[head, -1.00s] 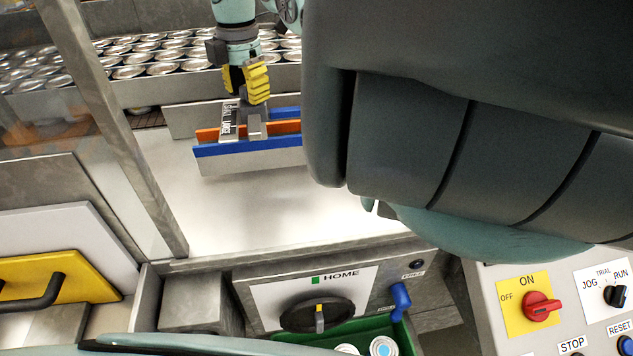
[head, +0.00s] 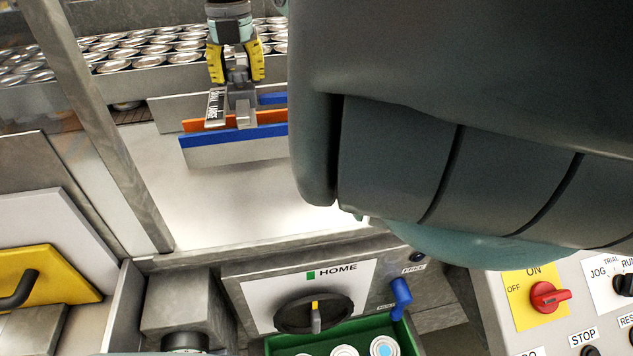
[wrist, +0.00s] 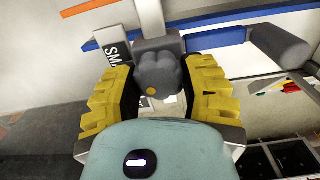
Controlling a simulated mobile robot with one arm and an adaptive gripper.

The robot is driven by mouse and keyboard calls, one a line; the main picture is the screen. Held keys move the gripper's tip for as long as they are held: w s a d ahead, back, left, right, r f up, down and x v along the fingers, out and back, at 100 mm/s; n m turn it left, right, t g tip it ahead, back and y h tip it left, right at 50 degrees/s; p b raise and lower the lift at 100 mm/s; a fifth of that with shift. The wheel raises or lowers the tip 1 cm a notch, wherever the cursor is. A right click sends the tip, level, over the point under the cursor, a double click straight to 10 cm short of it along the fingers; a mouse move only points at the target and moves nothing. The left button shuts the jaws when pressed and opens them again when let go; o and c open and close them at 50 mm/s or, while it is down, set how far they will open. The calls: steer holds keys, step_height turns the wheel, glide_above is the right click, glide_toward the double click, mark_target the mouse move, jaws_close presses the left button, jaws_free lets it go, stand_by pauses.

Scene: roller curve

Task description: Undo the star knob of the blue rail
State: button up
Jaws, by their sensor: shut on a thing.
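My gripper (head: 236,68) points down over the rails, its two yellow fingers on either side of a grey lobed star knob (head: 238,76). In the wrist view the knob (wrist: 157,72), with a small yellow dot, sits between the fingers (wrist: 155,95), and they are shut on it. The knob is on a grey bracket (head: 246,112) reaching over the rails.
An orange rail (head: 195,124) and another blue strip (head: 271,98) lie behind the front rail. Cans (head: 150,60) fill the bed behind. A slanted metal post (head: 125,150) stands left. My own arm covers the upper right. A HOME dial (head: 300,315) is below.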

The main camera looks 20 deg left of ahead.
steer(key=shift+w+n, duration=0.15)
steer(key=shift+n, duration=0.85)
steer(key=o, duration=1.2)
